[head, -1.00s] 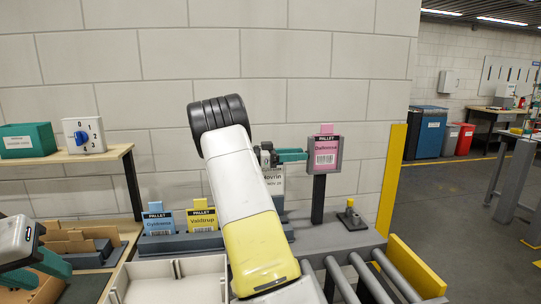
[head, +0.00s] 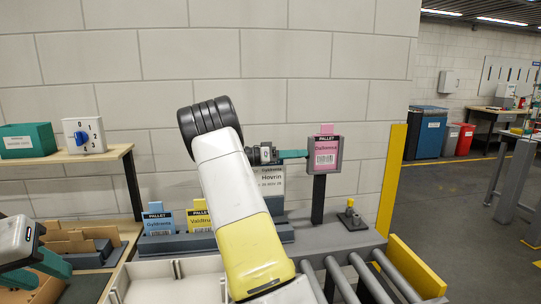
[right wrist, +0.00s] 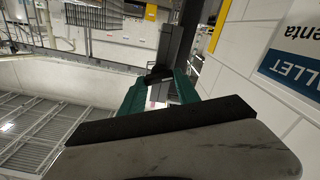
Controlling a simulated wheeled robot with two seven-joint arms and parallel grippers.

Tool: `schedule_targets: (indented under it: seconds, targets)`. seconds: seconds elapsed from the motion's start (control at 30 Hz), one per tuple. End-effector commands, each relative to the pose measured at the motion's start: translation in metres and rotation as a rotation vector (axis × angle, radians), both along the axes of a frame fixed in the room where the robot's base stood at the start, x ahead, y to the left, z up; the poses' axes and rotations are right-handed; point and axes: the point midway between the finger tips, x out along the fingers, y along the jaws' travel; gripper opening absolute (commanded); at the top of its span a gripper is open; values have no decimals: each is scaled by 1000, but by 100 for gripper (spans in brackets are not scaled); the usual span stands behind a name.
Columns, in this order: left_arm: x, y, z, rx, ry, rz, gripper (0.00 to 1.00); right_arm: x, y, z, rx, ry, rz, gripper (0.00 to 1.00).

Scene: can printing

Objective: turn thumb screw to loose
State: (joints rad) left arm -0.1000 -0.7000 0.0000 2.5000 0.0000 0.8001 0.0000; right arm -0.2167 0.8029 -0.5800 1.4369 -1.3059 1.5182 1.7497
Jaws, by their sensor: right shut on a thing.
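My right gripper (head: 300,154) reaches from behind my right forearm to the left edge of the grey holder (head: 340,153), which carries a pink Dallemna pallet card (head: 326,157) on a dark post. In the right wrist view its green fingers (right wrist: 158,82) close on a small dark part (right wrist: 158,74) in front of a grey upright. This seems to be the thumb screw; its shape is mostly hidden by the fingers. My left gripper (head: 38,271) hangs at the lower left, its teal fingers apart and empty, away from the holder.
Blue (head: 158,222) and yellow (head: 199,216) pallet cards stand in a grey rack partly behind my right arm. A roller conveyor (head: 345,280) and yellow guard (head: 416,266) lie at the lower right. A shelf with a green box (head: 28,140) and dial box (head: 84,136) is at left.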

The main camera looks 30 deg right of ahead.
Motion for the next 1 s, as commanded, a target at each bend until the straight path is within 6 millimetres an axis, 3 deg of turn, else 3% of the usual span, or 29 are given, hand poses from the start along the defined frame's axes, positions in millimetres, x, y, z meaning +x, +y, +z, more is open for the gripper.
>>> schedule_targets:
  seconds: [1.0]
  targets:
    - [0,0,0,0,0,0,36,2,0,-5,295,921,-1,0]
